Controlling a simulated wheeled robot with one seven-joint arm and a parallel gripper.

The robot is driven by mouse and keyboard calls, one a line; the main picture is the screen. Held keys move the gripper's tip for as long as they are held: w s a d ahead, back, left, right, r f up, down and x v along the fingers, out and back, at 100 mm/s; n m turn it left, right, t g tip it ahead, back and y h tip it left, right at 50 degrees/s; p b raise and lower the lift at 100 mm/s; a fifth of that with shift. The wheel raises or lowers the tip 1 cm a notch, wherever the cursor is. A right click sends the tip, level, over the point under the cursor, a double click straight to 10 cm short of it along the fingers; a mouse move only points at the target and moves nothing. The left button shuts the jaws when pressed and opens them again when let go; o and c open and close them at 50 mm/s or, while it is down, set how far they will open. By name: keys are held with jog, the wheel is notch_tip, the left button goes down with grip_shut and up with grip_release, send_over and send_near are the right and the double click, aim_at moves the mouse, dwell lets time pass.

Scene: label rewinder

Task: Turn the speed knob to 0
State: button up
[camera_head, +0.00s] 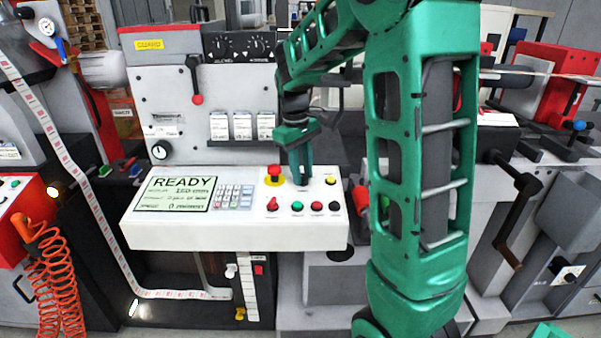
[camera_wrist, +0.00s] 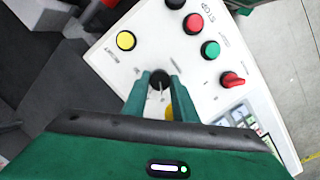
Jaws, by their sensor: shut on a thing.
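The speed knob is the black round knob (camera_wrist: 160,77) with a pale pointer line, seen between my fingers in the wrist view. Its small scale marks and label are too blurred or covered to read. My gripper (camera_head: 300,180) reaches down onto the top of the white control panel (camera_head: 235,236), its two green fingers on either side of the knob and shut on it. In the head view the fingers mostly hide the knob.
A red emergency button on a yellow base (camera_head: 274,175) stands close left of my fingers. A yellow button (camera_head: 330,180) is to the right. A red switch (camera_head: 272,203) and several buttons line the front. The screen (camera_head: 175,194) reads READY.

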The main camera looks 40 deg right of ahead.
jog(key=shift+n, duration=0.4)
jog(key=o, duration=1)
jog(key=shift+o, duration=0.2)
notch_tip(320, 180, up, 11)
jog(key=a, duration=0.1)
jog(key=shift+w+a+f, duration=0.15)
jog(key=shift+f, duration=0.05)
jog(key=s+f+m, duration=0.3)
jog(key=s, duration=0.6)
jog(key=s+f+m+y, duration=0.1)
jog(key=s+f+m, duration=0.2)
jog(key=s, duration=0.7)
jog(key=s+a+f+m, duration=0.1)
jog(key=s+f, duration=0.4)
jog(key=s, duration=0.5)
jog(key=shift+s+m, duration=0.15)
jog(key=shift+m, duration=0.75)
